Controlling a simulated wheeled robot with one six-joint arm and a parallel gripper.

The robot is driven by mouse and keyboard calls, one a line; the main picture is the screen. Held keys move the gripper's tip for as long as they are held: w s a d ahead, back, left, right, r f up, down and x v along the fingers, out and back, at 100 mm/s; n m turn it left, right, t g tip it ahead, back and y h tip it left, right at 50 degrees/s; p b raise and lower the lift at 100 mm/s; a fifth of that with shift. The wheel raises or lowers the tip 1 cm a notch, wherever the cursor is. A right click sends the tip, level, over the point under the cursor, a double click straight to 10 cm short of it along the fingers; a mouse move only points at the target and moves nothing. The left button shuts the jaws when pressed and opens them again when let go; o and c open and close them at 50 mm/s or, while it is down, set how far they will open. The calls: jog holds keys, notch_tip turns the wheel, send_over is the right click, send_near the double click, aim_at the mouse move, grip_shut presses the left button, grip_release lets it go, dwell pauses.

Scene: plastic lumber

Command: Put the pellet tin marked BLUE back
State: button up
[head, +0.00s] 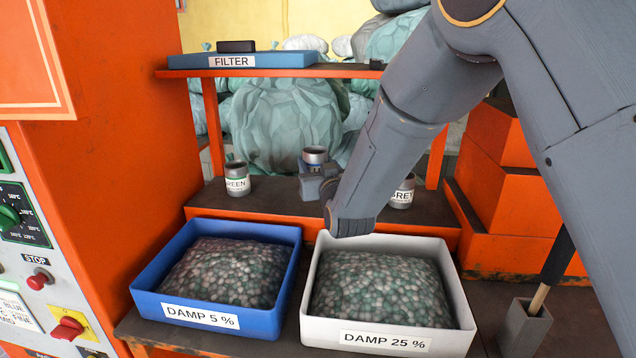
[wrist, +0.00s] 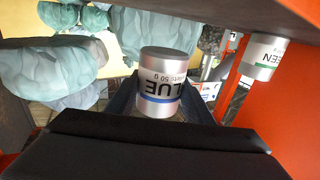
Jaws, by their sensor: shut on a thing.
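The pellet tin marked BLUE (head: 315,156) is a grey metal cylinder with a blue band, upright at the middle of the lower shelf. In the wrist view the BLUE tin (wrist: 162,75) appears upside down, its label facing the camera. My gripper (head: 315,178) is shut on this tin, with dark fingers on both sides of it; the gripper also shows in the wrist view (wrist: 160,105). The fingers hide the tin's lower part in the head view. I cannot tell whether its base touches the shelf (head: 272,205).
The GREEN tin (head: 236,180) stands left on the shelf, the GREY tin (head: 402,192) right, partly behind my arm. A FILTER tray (head: 245,60) lies on the board above. Blue (head: 215,318) and white (head: 385,338) pellet trays stand in front. Orange uprights flank the shelf.

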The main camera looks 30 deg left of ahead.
jog(key=shift+f+p, duration=0.45)
jog(key=shift+f, duration=1.95)
jog(key=shift+f, duration=0.2)
jog(key=o, duration=1.1)
jog(key=shift+c, duration=0.2)
jog(key=shift+r, duration=0.1)
jog(key=shift+s+d+r, duration=0.1)
jog(key=b+v, duration=0.3)
jog(key=v, duration=0.8)
jog(key=shift+s+d, duration=0.25)
